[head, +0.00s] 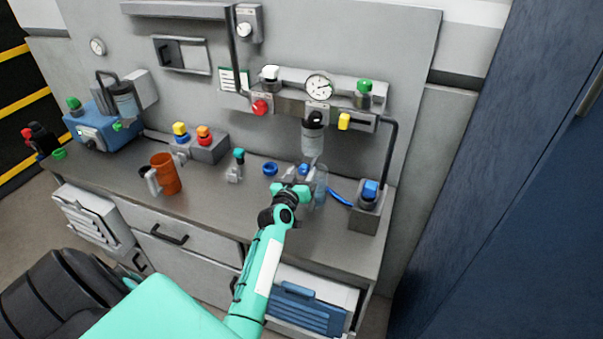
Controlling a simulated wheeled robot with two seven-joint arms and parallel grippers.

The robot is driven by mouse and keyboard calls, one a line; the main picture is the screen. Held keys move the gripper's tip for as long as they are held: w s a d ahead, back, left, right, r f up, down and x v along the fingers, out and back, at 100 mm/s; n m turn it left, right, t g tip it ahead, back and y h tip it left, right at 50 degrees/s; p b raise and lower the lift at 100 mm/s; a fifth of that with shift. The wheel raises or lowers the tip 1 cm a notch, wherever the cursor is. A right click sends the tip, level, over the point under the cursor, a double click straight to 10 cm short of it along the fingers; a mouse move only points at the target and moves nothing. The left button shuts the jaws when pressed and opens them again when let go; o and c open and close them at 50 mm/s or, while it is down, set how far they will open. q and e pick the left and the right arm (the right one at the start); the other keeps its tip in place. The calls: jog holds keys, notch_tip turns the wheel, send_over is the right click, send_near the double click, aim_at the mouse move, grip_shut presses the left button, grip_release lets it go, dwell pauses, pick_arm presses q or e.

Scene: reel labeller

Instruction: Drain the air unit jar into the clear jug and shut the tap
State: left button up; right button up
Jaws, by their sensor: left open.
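The air unit jar (313,139) hangs under the grey panel's pressure gauge, upright, with a dark collar on top. The clear jug (321,186) stands on the bench below it, just right of my left gripper (301,178); the gripper partly hides it. The left gripper is open, with its fingers just below the jar. A small blue part (303,169) shows between the fingers; I cannot tell whether it is the tap, or whether the fingers touch it. Any liquid in the jar or jug is too small to make out. My right gripper is not in view.
An orange jug (165,174) stands on the bench (215,199) at left. A teal-topped fitting (236,165) and a blue ring (270,169) lie left of my gripper. A grey box with a blue knob (369,195) and a blue hose stand at right. The front middle bench is clear.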

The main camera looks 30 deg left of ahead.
pick_arm(q)
jog(key=c, duration=1)
jog(key=shift+o, duration=0.2)
jog(key=shift+n, duration=0.3)
jog(key=n, duration=0.3)
jog(key=shift+n+p, duration=0.3)
jog(key=shift+n, duration=0.1)
jog(key=n, duration=0.4)
jog(key=shift+n, duration=0.3)
jog(key=n+p, duration=0.1)
jog(key=n, duration=0.7)
jog(key=shift+n, duration=0.6)
